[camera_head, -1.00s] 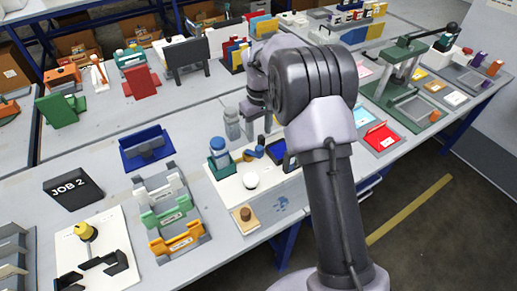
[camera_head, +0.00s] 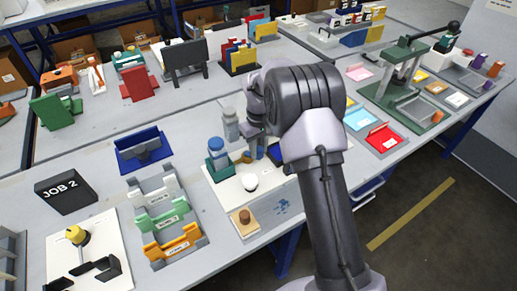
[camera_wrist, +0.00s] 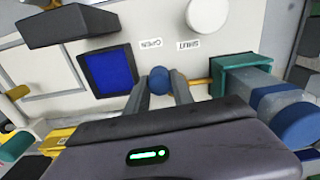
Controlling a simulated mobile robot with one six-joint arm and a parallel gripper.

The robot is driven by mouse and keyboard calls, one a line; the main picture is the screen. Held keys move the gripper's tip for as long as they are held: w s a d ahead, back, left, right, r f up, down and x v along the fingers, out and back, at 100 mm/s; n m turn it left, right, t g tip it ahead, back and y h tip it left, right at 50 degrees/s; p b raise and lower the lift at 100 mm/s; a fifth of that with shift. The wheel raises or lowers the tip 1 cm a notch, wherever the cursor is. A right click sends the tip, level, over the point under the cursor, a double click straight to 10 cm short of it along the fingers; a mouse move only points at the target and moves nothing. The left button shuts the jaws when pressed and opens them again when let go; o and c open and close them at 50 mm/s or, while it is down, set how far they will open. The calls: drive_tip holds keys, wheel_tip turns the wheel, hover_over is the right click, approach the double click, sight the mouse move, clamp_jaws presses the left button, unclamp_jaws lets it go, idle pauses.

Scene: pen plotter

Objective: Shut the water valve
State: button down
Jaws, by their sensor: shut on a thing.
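The water valve is on a white board (camera_head: 228,190) on the bench. Its round blue handle end (camera_wrist: 160,80) lies between the two fingers of my gripper (camera_wrist: 160,88), which is shut on it. A brass-coloured pipe (camera_wrist: 199,81) runs from beside the handle toward a green holder. Printed labels OPEN (camera_wrist: 151,43) and SHUT (camera_wrist: 188,44) are side by side beyond the handle in the wrist view, upside down. The handle end is nearer OPEN. In the head view my gripper (camera_head: 258,150) is low over the board, and the valve is partly hidden.
A blue-capped bottle (camera_wrist: 295,115) stands in the green holder (camera_wrist: 246,72), right of my gripper in the wrist view. A white round knob (camera_head: 250,181) stands on the board. A dark-framed blue panel (camera_wrist: 108,70) is left of the handle. Colored racks (camera_head: 165,215) stand farther left.

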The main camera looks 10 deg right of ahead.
drive_tip(key=m, duration=0.1)
drive_tip(key=s+m, duration=0.1)
drive_tip(key=m, duration=0.1)
drive_tip(key=shift+a+p, duration=0.35)
drive_tip(key=shift+a, duration=0.05)
drive_tip(key=m, duration=0.1)
drive_tip(key=a+m, duration=0.1)
drive_tip(key=m, duration=0.3)
drive_tip(key=shift+s+a, duration=0.25)
drive_tip(key=shift+s, duration=0.1)
drive_tip(key=m, duration=0.1)
drive_tip(key=a+m, duration=0.1)
drive_tip(key=m, duration=0.2)
drive_tip(key=shift+s+a, duration=0.1)
drive_tip(key=shift+a, duration=0.25)
drive_tip(key=shift+w+a+m, duration=0.1)
drive_tip(key=shift+a+m, duration=0.25)
drive_tip(key=shift+m, duration=0.75)
drive_tip(key=shift+w+a+m, duration=0.1)
drive_tip(key=shift+a+m, duration=0.2)
drive_tip(key=shift+m, duration=0.8)
drive_tip(key=c, duration=1.1)
unclamp_jaws()
